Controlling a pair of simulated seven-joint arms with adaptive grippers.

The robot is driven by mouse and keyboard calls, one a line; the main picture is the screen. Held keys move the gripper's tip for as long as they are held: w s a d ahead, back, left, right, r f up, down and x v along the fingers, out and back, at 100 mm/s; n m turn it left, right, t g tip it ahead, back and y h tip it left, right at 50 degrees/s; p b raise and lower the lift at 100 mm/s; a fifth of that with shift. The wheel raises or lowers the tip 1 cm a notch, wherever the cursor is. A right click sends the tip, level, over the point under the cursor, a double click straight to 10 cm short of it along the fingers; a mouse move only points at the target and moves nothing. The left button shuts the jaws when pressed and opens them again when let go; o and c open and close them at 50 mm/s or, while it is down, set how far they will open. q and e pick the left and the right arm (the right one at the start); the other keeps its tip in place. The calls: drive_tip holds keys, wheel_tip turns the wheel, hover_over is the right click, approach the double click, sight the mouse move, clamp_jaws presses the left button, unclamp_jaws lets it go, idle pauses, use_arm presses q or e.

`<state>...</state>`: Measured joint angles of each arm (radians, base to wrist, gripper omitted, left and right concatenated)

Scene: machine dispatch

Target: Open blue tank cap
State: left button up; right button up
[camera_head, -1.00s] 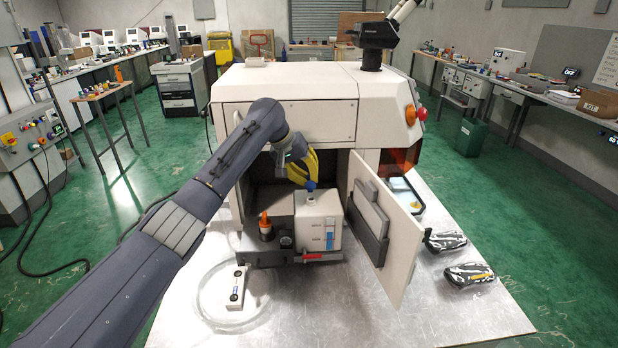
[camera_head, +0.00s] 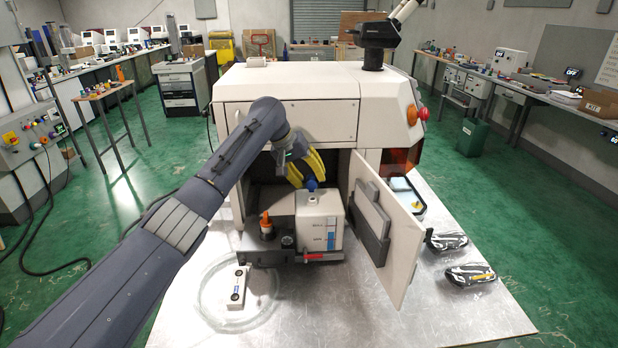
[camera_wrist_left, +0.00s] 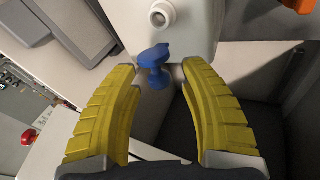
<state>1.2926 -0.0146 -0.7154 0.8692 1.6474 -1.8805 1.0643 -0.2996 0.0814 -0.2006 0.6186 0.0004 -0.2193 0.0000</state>
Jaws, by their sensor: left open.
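The white tank (camera_head: 318,218) with a blue level strip stands in the open front bay of the machine. It also fills the top of the left wrist view (camera_wrist_left: 195,30), where its round neck (camera_wrist_left: 158,17) shows uncovered. The blue cap (camera_wrist_left: 155,62) appears apart from the neck, between my yellow fingertips, with a gap on each side. In the head view the cap (camera_head: 312,184) shows just above the tank top. My left gripper (camera_head: 307,180) is open over the tank; its spread fingers also show in the wrist view (camera_wrist_left: 158,68). My right gripper is out of view.
An orange-capped bottle (camera_head: 266,228) stands left of the tank. The open machine door (camera_head: 392,235) stands to the right. A red handle (camera_head: 323,257) is at the bay's front.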

use_arm(q)
drive_tip(key=v, duration=1.2)
drive_tip(key=shift+a, duration=0.1)
